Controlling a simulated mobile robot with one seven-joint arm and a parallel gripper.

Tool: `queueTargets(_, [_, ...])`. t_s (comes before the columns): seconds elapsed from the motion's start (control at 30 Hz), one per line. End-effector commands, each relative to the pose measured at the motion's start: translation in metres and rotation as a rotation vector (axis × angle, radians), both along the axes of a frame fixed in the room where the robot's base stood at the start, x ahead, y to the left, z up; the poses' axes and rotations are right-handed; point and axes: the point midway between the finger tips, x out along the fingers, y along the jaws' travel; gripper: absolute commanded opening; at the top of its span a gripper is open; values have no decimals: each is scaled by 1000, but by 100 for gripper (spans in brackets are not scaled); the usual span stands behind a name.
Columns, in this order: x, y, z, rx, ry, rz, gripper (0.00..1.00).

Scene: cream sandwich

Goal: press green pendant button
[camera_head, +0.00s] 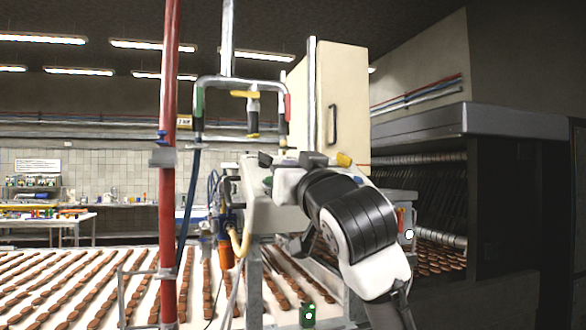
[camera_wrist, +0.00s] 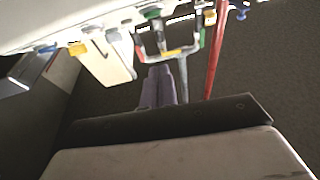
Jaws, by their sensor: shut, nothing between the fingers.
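A small green box (camera_head: 308,315) with bright white spots shows low in the head view, beside a metal post. A grey pipe frame (camera_head: 240,82) hangs in the middle with a green sleeve (camera_head: 198,102) on its left leg and a red sleeve (camera_head: 288,107) on its right. I cannot tell for sure which green part is the pendant button. In the wrist view the green sleeve (camera_wrist: 202,38) shows at upper right. My gripper (camera_wrist: 163,70) is shut and empty, its fingers pointing toward the frame. In the head view my arm hides its fingertips.
A red vertical pipe (camera_head: 168,180) stands left of the frame. A cream cabinet (camera_head: 340,95) stands behind it. Rows of brown biscuits lie on a white conveyor (camera_head: 60,260). A dark oven-like machine (camera_head: 470,125) is on the right. Hoses hang near the frame.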

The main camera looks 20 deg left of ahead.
Motion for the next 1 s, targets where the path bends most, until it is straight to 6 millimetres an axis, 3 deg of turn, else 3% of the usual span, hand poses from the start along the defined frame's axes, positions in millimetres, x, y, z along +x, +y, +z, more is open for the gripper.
queueTargets(0.1, [21, 15, 13, 0, 4, 1, 0])
queueTargets(0.33, [57, 42, 21, -1, 4, -2, 0])
queueTargets(0.6, [68, 50, -10, -1, 1, -2, 0])
queueTargets(1.0, [69, 52, -15, -1, -1, 0, 0])
